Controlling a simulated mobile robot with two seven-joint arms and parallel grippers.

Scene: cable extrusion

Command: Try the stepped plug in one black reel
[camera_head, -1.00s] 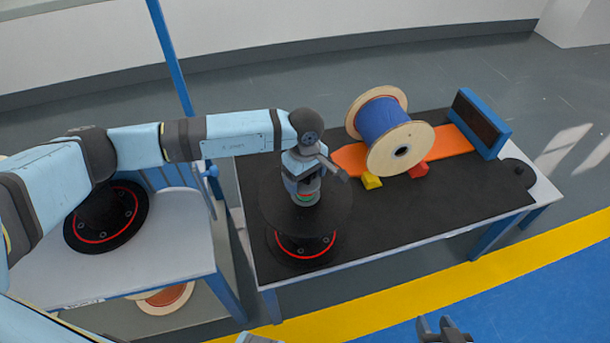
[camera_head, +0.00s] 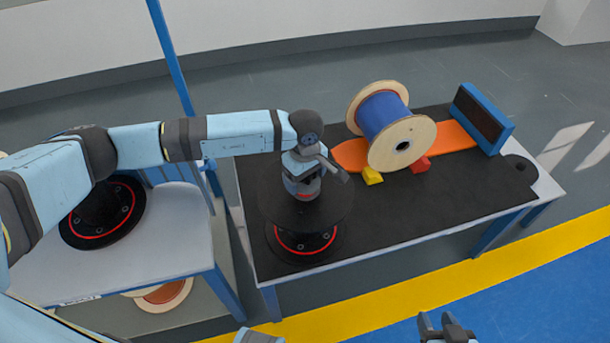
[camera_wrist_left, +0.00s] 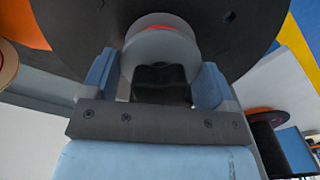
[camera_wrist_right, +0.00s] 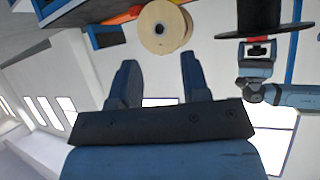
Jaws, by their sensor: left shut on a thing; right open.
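The near black reel (camera_head: 278,212) stands upright on its flange on the black-topped table, with red rings on its lower flange. My left gripper (camera_wrist_left: 155,82) is right above the middle of its upper flange. It is shut on the stepped plug (camera_wrist_left: 160,48), a grey round piece with a black grip part and an orange-red band. The plug's lower end meets the flange's centre; how deep it sits is hidden. A second black reel (camera_head: 103,218) stands on the left table, partly behind my left arm. My right gripper (camera_head: 446,329) is open and empty, low in front of the table.
A blue-wound wooden spool (camera_head: 384,113) rests by yellow and red wedges (camera_head: 372,176) on an orange board (camera_head: 455,137). A blue-framed block (camera_head: 483,118) stands behind right. A black disc (camera_head: 518,168) lies at the table's right end. The table's front right is clear.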

